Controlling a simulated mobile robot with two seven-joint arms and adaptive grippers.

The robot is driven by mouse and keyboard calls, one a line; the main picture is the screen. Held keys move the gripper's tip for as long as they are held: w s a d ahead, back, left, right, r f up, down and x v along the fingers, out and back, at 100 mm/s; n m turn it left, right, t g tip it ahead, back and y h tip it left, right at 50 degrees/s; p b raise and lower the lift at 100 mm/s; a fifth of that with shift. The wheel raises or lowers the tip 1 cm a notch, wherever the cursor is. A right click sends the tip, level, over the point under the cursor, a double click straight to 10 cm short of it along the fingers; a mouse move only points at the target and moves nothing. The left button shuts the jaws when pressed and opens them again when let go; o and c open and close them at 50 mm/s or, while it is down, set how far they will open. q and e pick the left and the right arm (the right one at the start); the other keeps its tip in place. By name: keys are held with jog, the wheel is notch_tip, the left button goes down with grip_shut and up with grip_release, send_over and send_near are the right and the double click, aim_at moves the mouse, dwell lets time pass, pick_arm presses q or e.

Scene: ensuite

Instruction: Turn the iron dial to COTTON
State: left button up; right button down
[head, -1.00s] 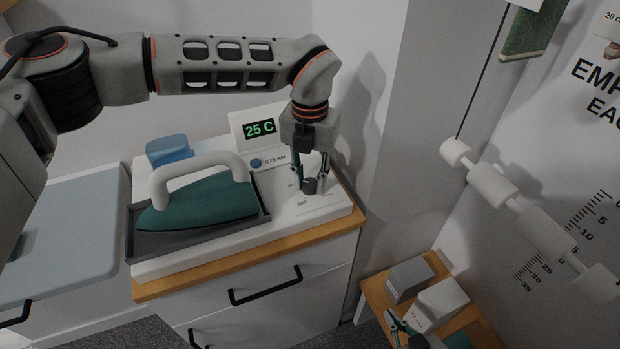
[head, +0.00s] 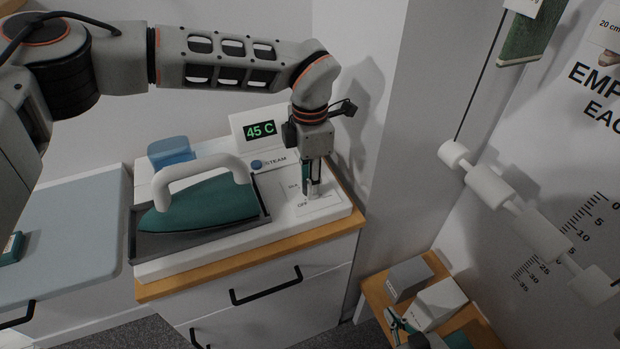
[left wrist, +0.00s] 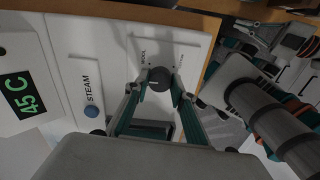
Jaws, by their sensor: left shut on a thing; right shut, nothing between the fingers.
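The iron dial (left wrist: 158,80) is a small dark round knob on the white iron station (left wrist: 190,25). My left gripper (left wrist: 160,88) points down at it, with its two teal fingers shut on its sides. In the head view the dial (head: 310,188) is partly hidden by the fingers. Printed labels surround it: OFF shows in the head view and WOOL in the left wrist view. The display (head: 260,130) reads 45 C. My right gripper (head: 405,325) is low in the head view, shut and empty.
The teal iron (head: 205,205) rests in its grey tray, left of the dial. A blue STEAM button (head: 256,164) is behind it. A wall corner stands close right of my left gripper.

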pick_arm(q)
jog(key=m+p, duration=0.1)
jog(key=m, duration=0.3)
jog(key=shift+r+m, duration=0.15)
jog(key=shift+m, duration=0.15)
jog(key=m, duration=0.3)
jog(key=shift+w+m+p, duration=0.1)
jog(key=shift+m+p, duration=0.3)
jog(key=shift+m, duration=0.8)
jog(key=m+p, duration=0.1)
jog(key=m, duration=0.2)
jog(key=shift+m, duration=0.4)
jog(key=m+p, duration=0.1)
jog(key=m, duration=0.2)
jog(key=shift+m, duration=0.3)
jog(key=m, duration=0.4)
jog(key=shift+m, duration=0.3)
jog(key=m, duration=0.5)
pick_arm(e)
jog(key=shift+s+d+r+h, duration=0.2)
jog(key=shift+s+d+r, duration=0.1)
jog(key=shift+d, duration=0.3)
jog(key=shift+s+d+r+h, duration=0.2)
jog(key=shift+s+d+r, duration=0.1)
jog(key=shift+d, duration=0.25)
pick_arm(q)
jog(key=shift+m, duration=0.3)
